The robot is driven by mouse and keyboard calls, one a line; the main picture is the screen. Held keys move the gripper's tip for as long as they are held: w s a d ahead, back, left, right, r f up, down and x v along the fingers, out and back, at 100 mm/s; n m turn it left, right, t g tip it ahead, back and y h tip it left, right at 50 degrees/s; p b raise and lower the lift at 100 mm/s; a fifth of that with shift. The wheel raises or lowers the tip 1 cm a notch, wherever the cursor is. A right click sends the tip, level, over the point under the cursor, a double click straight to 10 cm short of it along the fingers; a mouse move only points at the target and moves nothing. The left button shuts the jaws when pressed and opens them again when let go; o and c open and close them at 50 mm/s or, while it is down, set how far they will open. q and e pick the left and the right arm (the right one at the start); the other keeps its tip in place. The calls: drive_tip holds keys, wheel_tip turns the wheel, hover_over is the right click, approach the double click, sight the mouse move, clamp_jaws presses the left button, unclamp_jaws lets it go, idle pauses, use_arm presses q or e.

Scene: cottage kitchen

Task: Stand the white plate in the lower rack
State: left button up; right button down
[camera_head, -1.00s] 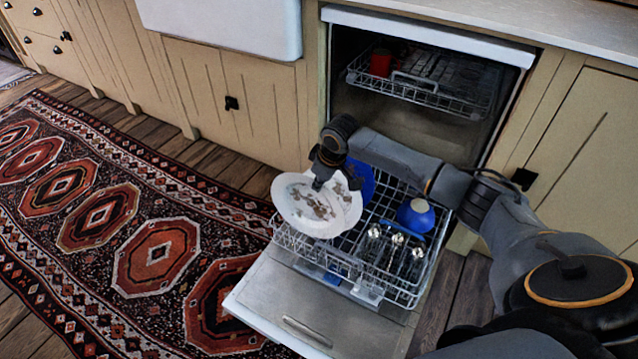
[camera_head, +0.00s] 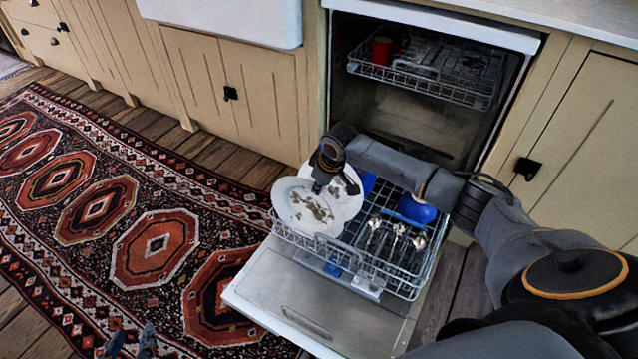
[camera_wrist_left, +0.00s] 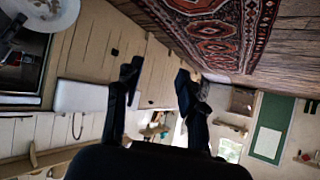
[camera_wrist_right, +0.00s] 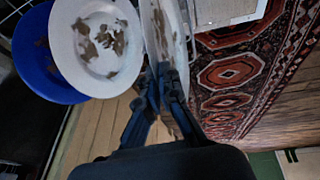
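A white plate with brown stains (camera_head: 305,212) is gripped at its edge by my right gripper (camera_head: 322,184). It is tilted over the left side of the lower rack (camera_head: 405,285); whether it touches the rack is unclear. In the right wrist view this plate (camera_wrist_right: 160,30) shows nearly edge-on between the closed fingers (camera_wrist_right: 165,75). A second stained white plate (camera_head: 347,190) stands close behind it, with a blue dish (camera_wrist_right: 35,60) behind that. My left gripper (camera_head: 130,342) is open and empty over the rug, its fingers apart in the left wrist view (camera_wrist_left: 158,78).
The lower rack also holds a blue bowl (camera_head: 415,210) and several glasses or utensils (camera_head: 398,232). The open dishwasher door (camera_head: 310,300) lies under it. A red cup (camera_head: 381,51) stands in the upper rack (camera_head: 440,88). A patterned rug (camera_head: 160,250) covers the floor left.

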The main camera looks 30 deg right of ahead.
use_arm(q)
drive_tip(key=shift+w+d+r+t+h+b, duration=0.15)
drive_tip(key=shift+w+d+r+t+b, duration=0.1)
drive_tip(key=shift+w+r+t, duration=0.4)
drive_tip(key=shift+w+d+r+t+h+b, duration=0.15)
drive_tip(key=shift+w+r+t, duration=0.25)
drive_tip(key=shift+r, duration=0.5)
drive_tip(key=shift+w+d+r+t+h+b, duration=0.2)
drive_tip(key=shift+w+d+r+t, duration=0.1)
drive_tip(key=shift+w+r+t, duration=0.35)
use_arm(e)
drive_tip(key=shift+f, duration=1.45)
use_arm(q)
drive_tip(key=shift+s+r, duration=0.1)
drive_tip(key=shift+r, duration=0.05)
use_arm(e)
drive_tip(key=c, duration=2)
unclamp_jaws()
drive_tip(key=shift+c, duration=0.2)
drive_tip(key=o, duration=0.6)
drive_tip(key=shift+f, duration=0.1)
drive_tip(key=v, duration=1.2)
